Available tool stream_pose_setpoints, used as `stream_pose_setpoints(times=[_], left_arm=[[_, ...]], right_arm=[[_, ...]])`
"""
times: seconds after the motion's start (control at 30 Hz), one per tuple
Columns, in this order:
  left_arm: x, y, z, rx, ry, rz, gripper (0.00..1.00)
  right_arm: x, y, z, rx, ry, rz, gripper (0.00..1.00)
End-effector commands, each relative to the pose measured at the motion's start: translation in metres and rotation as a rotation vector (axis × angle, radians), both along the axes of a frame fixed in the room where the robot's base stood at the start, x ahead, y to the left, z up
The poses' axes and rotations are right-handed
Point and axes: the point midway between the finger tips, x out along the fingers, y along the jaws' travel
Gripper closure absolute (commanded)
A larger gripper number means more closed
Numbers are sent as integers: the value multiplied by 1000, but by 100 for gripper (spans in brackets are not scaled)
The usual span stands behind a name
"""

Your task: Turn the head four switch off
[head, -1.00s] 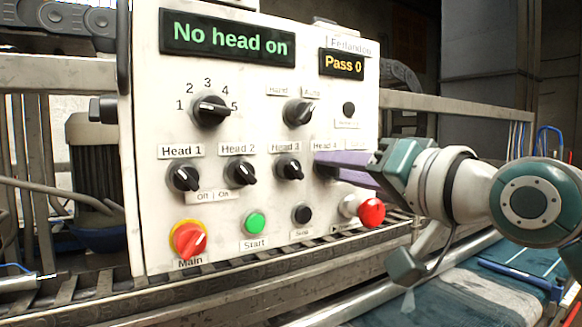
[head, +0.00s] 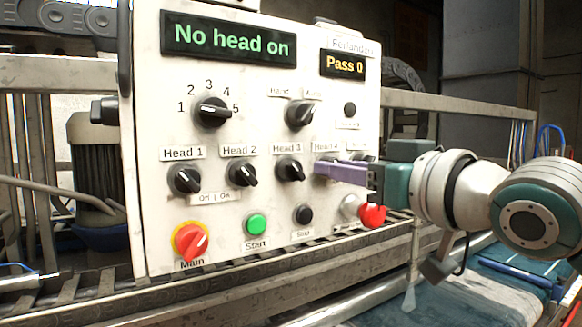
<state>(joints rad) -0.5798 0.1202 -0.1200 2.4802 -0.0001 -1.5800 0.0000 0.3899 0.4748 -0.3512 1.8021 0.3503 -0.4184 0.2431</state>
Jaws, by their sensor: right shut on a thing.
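The white control panel (head: 150,60) carries a row of black head switches. My right gripper (head: 322,168), with purple fingers, is at the head four switch, just under the Head 4 label (head: 326,146). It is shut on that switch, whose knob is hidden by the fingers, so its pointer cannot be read. The head one (head: 185,179), head two (head: 243,173) and head three (head: 290,169) switches all point up-left to down-right. The green display (head: 231,41) reads "No head on".
A red knob (head: 373,215) sits close below my right gripper. The red-on-yellow main switch (head: 190,241), green start button (head: 256,224) and a black button (head: 303,215) line the bottom. A numbered selector (head: 212,111) and a hand/auto switch (head: 300,114) are above.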

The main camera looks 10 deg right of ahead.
Motion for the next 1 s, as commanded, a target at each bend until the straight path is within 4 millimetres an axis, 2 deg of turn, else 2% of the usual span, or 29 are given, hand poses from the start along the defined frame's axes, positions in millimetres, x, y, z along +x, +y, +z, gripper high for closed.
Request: stream_pose_setpoints(times=[0.5,0.53,0.8,1.0], left_arm=[[0,1,0,4,0,-3,50],[0,1,0,4,0,-3,50],[0,0,0,2,0,-2,50],[0,-1,0,-4,1,3,50]], right_arm=[[0,0,0,-20,-7,-1,100],[0,0,0,-20,-7,-1,63],[0,0,0,-18,-6,0,36],[0,0,0,-18,-6,0,36]])
